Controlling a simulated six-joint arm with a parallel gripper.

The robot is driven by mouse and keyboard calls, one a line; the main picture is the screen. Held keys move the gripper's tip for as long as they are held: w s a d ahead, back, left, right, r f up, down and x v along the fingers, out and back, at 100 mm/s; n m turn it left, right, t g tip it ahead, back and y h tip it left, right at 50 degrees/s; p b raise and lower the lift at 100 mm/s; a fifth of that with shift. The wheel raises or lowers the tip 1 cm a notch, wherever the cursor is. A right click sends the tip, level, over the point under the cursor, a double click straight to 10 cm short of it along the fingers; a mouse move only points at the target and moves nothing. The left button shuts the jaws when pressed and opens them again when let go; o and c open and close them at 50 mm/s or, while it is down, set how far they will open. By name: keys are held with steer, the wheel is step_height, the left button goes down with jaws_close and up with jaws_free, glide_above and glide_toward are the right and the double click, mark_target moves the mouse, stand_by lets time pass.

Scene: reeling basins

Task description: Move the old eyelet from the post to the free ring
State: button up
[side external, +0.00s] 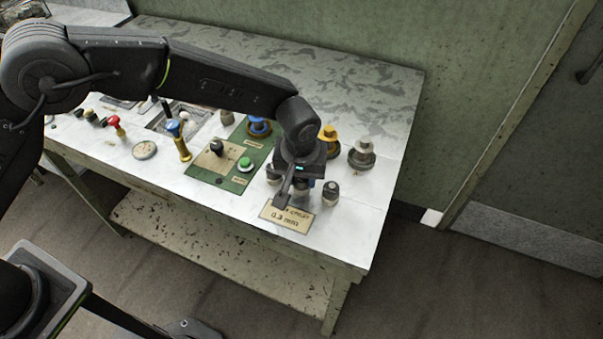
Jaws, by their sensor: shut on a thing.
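My gripper (295,195) points down over the front right of the table, just behind a tan card (287,216) that reads "0.3 mm" under a partly hidden word. It is shut on a small piece, largely hidden by the fingers; I take it to be the eyelet. I cannot tell whether it touches anything below. A small grey dark-topped piece (331,192) stands just right of the gripper, and another stands partly hidden to its left. I cannot tell which of these spots is the post or the free ring.
A green board (205,174) left of the gripper carries a black knob (216,147), a green button (245,163) and a blue-topped piece (259,126). Yellow (328,134) and white (362,149) pieces stand behind right. A blue-topped brass post (181,145) stands left. The table's right end is clear.

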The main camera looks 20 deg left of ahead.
steer(key=shift+f, duration=0.1)
stand_by(0.3)
steer(key=o, duration=1.5)
steer(key=shift+r, duration=3.5)
